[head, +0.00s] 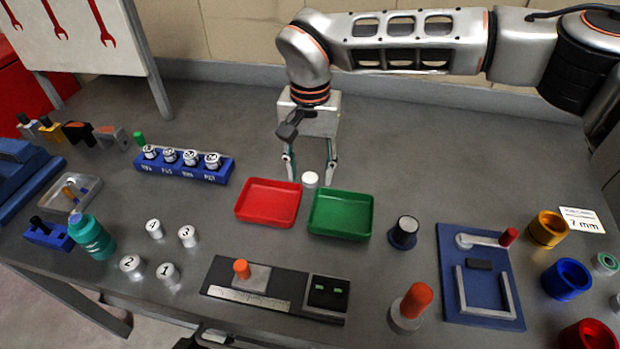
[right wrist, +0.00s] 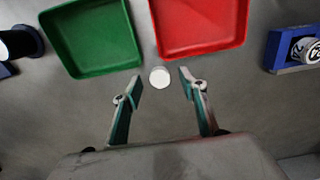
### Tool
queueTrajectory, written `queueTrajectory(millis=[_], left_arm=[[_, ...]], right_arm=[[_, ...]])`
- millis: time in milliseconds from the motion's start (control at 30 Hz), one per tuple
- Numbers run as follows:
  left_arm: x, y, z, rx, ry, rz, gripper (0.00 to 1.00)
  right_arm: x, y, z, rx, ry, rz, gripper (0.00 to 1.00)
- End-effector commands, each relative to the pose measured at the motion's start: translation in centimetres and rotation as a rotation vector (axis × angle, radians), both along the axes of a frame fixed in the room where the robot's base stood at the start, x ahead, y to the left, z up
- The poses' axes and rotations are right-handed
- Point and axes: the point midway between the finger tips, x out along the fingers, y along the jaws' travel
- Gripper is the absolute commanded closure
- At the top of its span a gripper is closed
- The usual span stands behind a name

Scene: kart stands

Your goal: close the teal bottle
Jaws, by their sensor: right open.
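The teal bottle (head: 91,237) stands at the left of the bench, tilted in the picture; I cannot make out whether its top is open. A small white round cap-like piece (head: 310,179) sits on the bench by the gap between the red and green trays. It also shows in the right wrist view (right wrist: 159,77). My right gripper (head: 309,177) is open and points down, its fingers on either side of the white piece, with no contact visible. A dark part at the bottom edge (head: 204,340) may be my left gripper; its fingers cannot be made out.
A red tray (head: 268,219) and a green tray (head: 341,230) lie just in front of my right gripper. Several numbered white pieces (head: 187,236) lie between the bottle and the trays.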

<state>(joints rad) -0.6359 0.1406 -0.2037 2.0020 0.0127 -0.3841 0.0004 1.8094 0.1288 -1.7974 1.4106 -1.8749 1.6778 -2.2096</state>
Motion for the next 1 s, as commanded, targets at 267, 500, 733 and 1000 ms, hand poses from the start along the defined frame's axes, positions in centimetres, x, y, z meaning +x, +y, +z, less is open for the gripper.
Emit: queueTrajectory(millis=[267,500,733,1000], left_arm=[[0.13,0.08,0.08,0.002,-0.003,0.0,0.71],[0.14,0.09,0.08,0.002,-0.003,0.0,0.71],[0.14,0.09,0.08,0.001,-0.003,0.001,0.71],[0.15,0.07,0.11,0.001,-0.003,0.001,0.71]], right_arm=[[0.04,-0.01,-0.72,0.001,-0.002,0.0,0.58],[0.03,-0.01,-0.72,0.001,-0.002,0.0,0.76],[0.03,-0.01,-0.72,0.0,-0.001,0.0,0.85],[0.05,0.0,-0.37,0.001,-0.002,0.0,0.85]])
